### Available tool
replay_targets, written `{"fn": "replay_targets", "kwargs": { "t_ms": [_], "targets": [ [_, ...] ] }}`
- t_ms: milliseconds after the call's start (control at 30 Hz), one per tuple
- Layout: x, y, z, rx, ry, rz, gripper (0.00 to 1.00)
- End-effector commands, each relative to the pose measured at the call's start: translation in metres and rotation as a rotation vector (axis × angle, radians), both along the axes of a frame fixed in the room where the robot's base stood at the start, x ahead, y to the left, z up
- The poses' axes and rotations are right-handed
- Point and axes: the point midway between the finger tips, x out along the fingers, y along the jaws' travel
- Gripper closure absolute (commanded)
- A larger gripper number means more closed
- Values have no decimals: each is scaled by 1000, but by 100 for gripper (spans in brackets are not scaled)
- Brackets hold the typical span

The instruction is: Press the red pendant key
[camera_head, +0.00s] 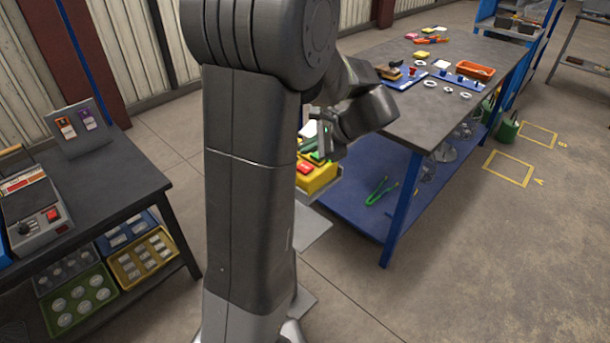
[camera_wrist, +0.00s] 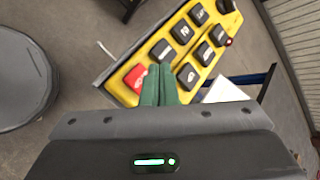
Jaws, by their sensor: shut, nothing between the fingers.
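The yellow pendant (camera_wrist: 125,97) fills the upper middle of the wrist view, tilted, with several black keys marked in white. Its red key (camera_wrist: 135,77) is at the lower left end. My gripper (camera_wrist: 160,82) is shut and empty, its green fingertips together just right of the red key, over the pendant's face. I cannot tell whether the tips touch it. In the head view the pendant (camera_head: 320,181) and its red key (camera_head: 305,167) show below my gripper (camera_head: 322,150), partly hidden by my arm.
A workbench (camera_head: 440,110) with a blue lower shelf stands right of the pendant. A dark table (camera_head: 100,185) with a control box (camera_head: 38,215) and bins beneath it is at the left. The floor at the lower right is clear.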

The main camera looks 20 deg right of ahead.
Motion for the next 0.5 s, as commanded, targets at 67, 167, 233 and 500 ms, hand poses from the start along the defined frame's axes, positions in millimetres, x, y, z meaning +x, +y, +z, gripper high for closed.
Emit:
{"fn": "replay_targets", "kwargs": {
  "t_ms": [67,167,233,500],
  "targets": [
    [0,0,-14,1,1,-1,100],
    [0,0,-22,1,0,-1,100],
    [0,0,-24,0,0,0,100],
    [0,0,-24,0,0,0,100]
  ]
}}
